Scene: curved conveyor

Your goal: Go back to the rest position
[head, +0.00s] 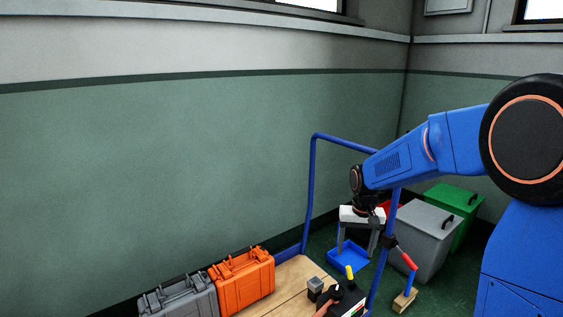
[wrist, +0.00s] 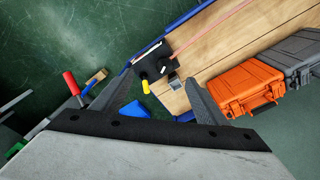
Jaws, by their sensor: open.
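My gripper (head: 355,253) hangs from the end of my blue arm at the right of the head view, pointing down. Its two fingers are spread, with nothing between them. In the wrist view my gripper (wrist: 156,84) also shows open and empty. It is above the end of a wooden-topped cart (head: 290,279) with a blue frame; a black box (head: 348,302) with a yellow-handled item and a small grey block (head: 315,284) is on that end. I cannot tell the exact height of the fingers above them.
An orange case (head: 243,280) and a grey case (head: 180,299) stand on the cart. The cart's blue rail (head: 312,190) rises close to my arm. The left wall is bare.

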